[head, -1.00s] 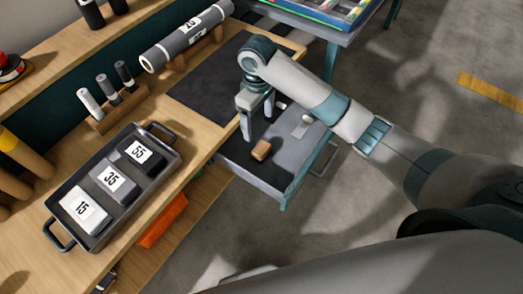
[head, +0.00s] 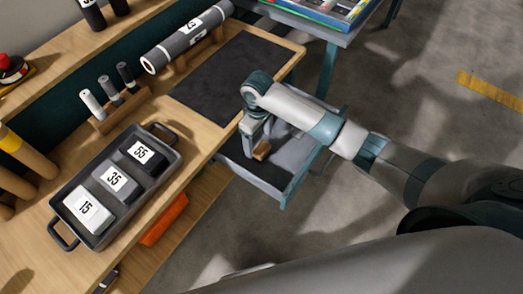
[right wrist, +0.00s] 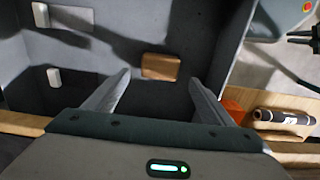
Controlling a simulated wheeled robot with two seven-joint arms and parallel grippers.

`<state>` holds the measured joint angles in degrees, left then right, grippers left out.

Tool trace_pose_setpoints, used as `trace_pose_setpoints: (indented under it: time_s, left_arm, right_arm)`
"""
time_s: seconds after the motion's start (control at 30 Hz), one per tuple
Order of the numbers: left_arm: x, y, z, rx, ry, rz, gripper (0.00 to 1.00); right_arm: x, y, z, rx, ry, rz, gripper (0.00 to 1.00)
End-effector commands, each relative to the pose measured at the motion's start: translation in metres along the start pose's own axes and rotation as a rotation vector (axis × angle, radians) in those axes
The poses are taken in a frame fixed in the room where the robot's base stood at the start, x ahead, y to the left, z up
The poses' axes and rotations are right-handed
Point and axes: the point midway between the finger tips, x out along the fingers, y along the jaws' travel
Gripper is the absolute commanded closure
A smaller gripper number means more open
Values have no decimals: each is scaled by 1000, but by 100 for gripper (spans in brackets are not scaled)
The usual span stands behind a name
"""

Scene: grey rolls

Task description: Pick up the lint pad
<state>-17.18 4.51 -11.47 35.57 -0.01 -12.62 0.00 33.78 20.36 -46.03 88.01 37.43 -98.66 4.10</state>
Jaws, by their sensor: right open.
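A small brown block (head: 262,150), which I take to be the lint pad, lies on the dark floor of an open grey drawer (head: 272,186) below the bench top. In the right wrist view the block (right wrist: 160,67) sits just beyond and between the fingertips. My right gripper (head: 257,143) reaches down into the drawer beside the block; it also shows in the right wrist view (right wrist: 160,80), open and empty. The head view does not show clearly whether a finger touches the block. My left gripper is not in view.
Two small white pieces (right wrist: 41,15) (right wrist: 54,77) lie in the drawer, left of the fingers. Drawer walls stand close around. On the bench are a dark mat (head: 232,75), a tray (head: 98,238) of numbered blocks and a grey roll (head: 190,38).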

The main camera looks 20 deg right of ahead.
Motion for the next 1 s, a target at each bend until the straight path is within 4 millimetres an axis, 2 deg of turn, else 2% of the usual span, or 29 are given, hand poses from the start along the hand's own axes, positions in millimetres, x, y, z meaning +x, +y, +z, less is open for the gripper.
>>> trace_pose_setpoints:
  time_s: [0.17, 0.53, 1.0]
  left_arm:
    - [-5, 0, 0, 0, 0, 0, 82]
    - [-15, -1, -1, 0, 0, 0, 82]
    - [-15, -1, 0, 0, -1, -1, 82]
  right_arm:
    - [8, 0, 1, 1, -3, -1, 23]
    - [48, 1, 0, 0, -2, 0, 23]
    - [52, 2, 0, 0, 0, 1, 23]
